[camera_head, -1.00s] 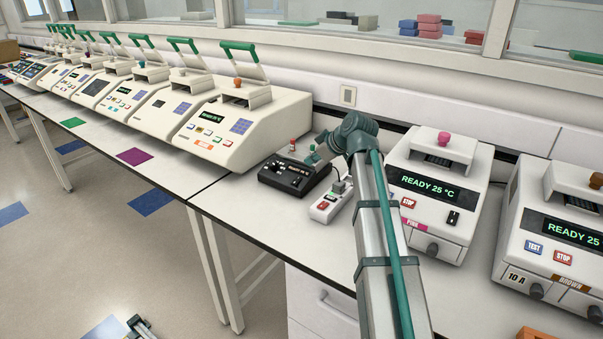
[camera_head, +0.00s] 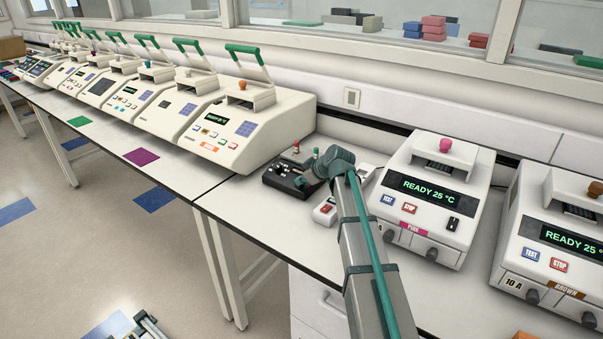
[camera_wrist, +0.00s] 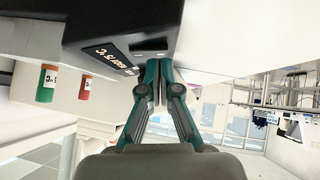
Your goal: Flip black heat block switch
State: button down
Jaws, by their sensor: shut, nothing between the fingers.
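In the head view my arm's end covers the block's right side. The switch is not clearly visible, so its position cannot be told.
A pink-labelled cycler (camera_head: 430,205) stands further right, and a cream cycler (camera_head: 235,130) to the left.

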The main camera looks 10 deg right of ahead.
jog(key=shift+f, duration=0.25)
jog(key=shift+f+b, duration=0.45)
jog(key=shift+b, duration=0.45)
jog(key=shift+s+r, duration=0.1)
jog(key=shift+r, duration=0.15)
jog(key=shift+f, duration=0.1)
jog(key=shift+d, duration=0.1)
